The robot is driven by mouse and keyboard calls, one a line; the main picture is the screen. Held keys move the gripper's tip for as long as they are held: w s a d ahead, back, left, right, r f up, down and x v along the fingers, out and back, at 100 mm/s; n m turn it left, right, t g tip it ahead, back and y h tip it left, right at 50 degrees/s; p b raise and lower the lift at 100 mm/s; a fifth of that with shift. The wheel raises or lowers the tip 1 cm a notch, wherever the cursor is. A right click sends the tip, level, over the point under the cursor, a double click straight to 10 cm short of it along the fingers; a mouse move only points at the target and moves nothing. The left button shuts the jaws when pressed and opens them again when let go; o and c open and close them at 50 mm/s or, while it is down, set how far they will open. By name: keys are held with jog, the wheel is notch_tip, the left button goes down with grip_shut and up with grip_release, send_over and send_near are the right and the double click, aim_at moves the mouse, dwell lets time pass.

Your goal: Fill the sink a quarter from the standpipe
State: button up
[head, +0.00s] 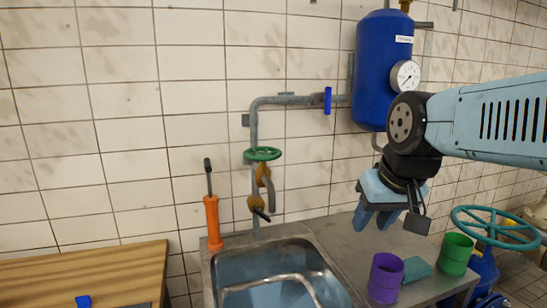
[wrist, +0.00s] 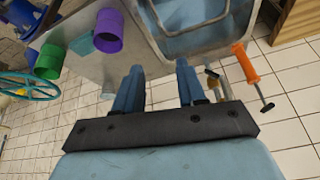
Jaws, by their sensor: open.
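The steel sink (head: 218,278) is set in a metal counter at the bottom middle of the head view, and part of it shows at the top of the wrist view (wrist: 165,46). The grey standpipe (head: 254,130) runs along the tiled wall behind the sink. It carries a green handwheel (head: 262,154), a brass tap with a spout (head: 265,178) and a blue lever (head: 328,100). My gripper (head: 375,219) is open and empty above the counter, right of the sink and apart from the standpipe. Its two fingers also show in the wrist view (wrist: 157,75).
A purple cup (head: 385,278), a teal cloth (head: 417,269) and a green cup (head: 456,254) stand right of the sink. An orange-handled tool (head: 212,221) stands at its back left. A blue tank with a gauge (head: 382,65) hangs above. A teal wheel (head: 495,228) is at right.

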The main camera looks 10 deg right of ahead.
jog(key=w+a+g+y, duration=0.4)
jog(key=w, duration=0.3)
jog(key=m+y, duration=0.1)
jog(key=y, duration=1.2)
send_near(280, 156)
jog(key=shift+t, duration=0.4)
jog(key=a, duration=0.7)
jog(key=w+a, duration=0.1)
jog(key=a, duration=0.2)
jog(key=shift+a+f, duration=0.15)
jog(key=shift+a, duration=0.25)
jog(key=shift+c, duration=0.3)
jog(key=shift+s, duration=0.1)
grip_shut()
